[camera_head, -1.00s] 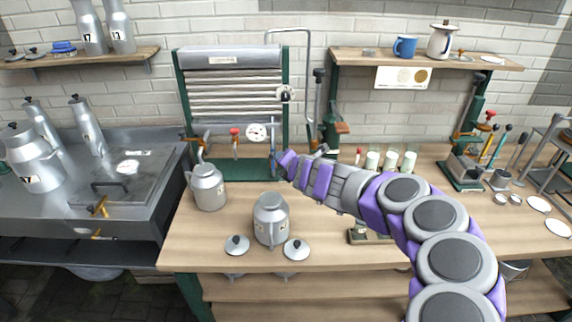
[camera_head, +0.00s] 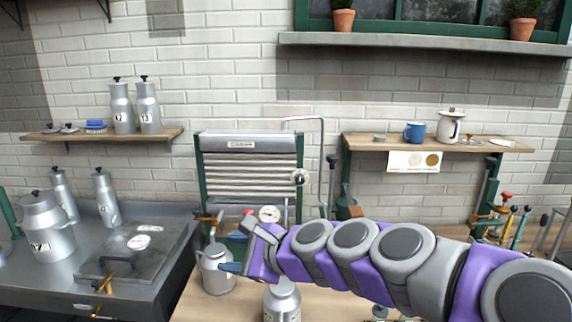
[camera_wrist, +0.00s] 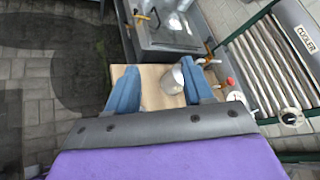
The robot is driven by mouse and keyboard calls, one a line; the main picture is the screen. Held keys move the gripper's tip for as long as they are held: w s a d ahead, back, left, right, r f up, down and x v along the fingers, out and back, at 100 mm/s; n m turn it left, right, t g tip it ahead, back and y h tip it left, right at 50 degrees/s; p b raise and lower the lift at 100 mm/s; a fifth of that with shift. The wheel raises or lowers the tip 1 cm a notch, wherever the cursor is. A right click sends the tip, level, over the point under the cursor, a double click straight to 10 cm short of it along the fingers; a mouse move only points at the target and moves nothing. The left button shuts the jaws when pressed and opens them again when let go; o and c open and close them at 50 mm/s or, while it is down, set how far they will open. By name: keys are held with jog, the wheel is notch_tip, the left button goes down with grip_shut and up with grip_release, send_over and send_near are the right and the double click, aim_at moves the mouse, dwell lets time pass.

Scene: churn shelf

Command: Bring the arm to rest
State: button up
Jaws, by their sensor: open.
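My gripper (camera_head: 238,246) is at the end of my purple and grey arm, which reaches in from the right in the head view. In the wrist view its two blue fingers (camera_wrist: 160,88) stand apart, with nothing held between them. Beyond the fingers, a metal can (camera_wrist: 172,80) stands on the wooden bench. The same spouted can (camera_head: 216,270) shows in the head view just left of and behind my gripper. A second can (camera_head: 282,303) stands below my arm, partly cut off by the frame.
A ribbed cooler (camera_head: 250,170) in a green frame stands behind my gripper. A metal sink counter (camera_head: 150,262) with tall cans is at left. Wall shelves (camera_head: 100,134) hold cans at left, and a blue mug (camera_head: 414,132) and white jug at right. Open air lies above my arm.

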jog(key=s+d+f+n+g+h, duration=0.2)
jog(key=s+d+f+n, duration=0.1)
jog(key=s+f+n, duration=0.3)
jog(key=s+d+f+n+g+h, duration=0.2)
jog(key=s+d+f+n, duration=0.15)
jog(key=s, duration=0.55)
jog(key=s+d+f+n+g+h, duration=0.2)
jog(key=s+d+f+n+h, duration=0.1)
jog(key=s+d, duration=0.5)
jog(key=s+d+f+n+g+h, duration=0.2)
jog(key=s+d+f+n+h, duration=0.2)
jog(key=s+d, duration=0.5)
jog(key=shift+d+f+g, duration=0.25)
jog(key=shift+f+g, duration=0.15)
jog(key=shift+f, duration=0.05)
